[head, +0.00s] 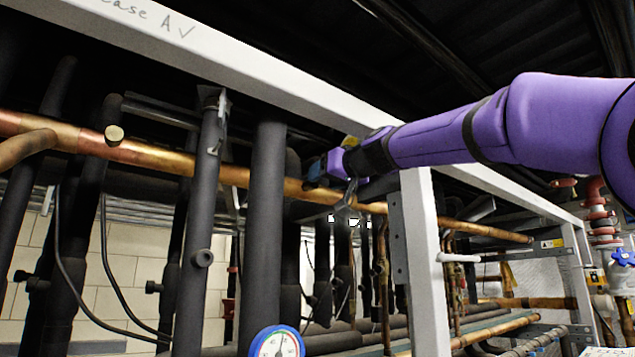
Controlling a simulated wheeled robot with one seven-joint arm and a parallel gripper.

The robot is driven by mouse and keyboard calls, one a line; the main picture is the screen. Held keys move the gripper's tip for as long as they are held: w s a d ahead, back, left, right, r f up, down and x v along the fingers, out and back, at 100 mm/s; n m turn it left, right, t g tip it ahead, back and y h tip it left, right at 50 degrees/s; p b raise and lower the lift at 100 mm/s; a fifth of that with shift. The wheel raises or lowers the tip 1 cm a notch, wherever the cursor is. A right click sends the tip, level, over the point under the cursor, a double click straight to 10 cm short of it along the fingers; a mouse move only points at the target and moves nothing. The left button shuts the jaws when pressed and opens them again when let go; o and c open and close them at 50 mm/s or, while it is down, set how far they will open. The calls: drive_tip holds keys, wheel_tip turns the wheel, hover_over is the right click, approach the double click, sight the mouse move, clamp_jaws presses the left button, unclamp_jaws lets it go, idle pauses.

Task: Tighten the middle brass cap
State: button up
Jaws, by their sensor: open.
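My purple arm reaches in from the right, and my gripper (345,195) is at the copper pipe in the middle of the view, under the white beam. It is small and partly dark here; a grey finger points down in front of the pipe. It is open, and I see nothing held in it. A round brass-coloured cap end (114,134) shows on a dark stub at the left, well apart from my gripper. I cannot make out the middle brass cap; my gripper and wrist may hide it.
A long copper pipe (245,179) runs across the view. Dark insulated pipes (262,220) stand close together left of my gripper. A white beam (240,62) passes above and a white post (425,260) stands to the right. A blue-rimmed gauge (276,343) is at the bottom.

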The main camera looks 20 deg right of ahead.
drive_tip(key=shift+x, duration=1.65)
drive_tip(key=c, duration=0.9)
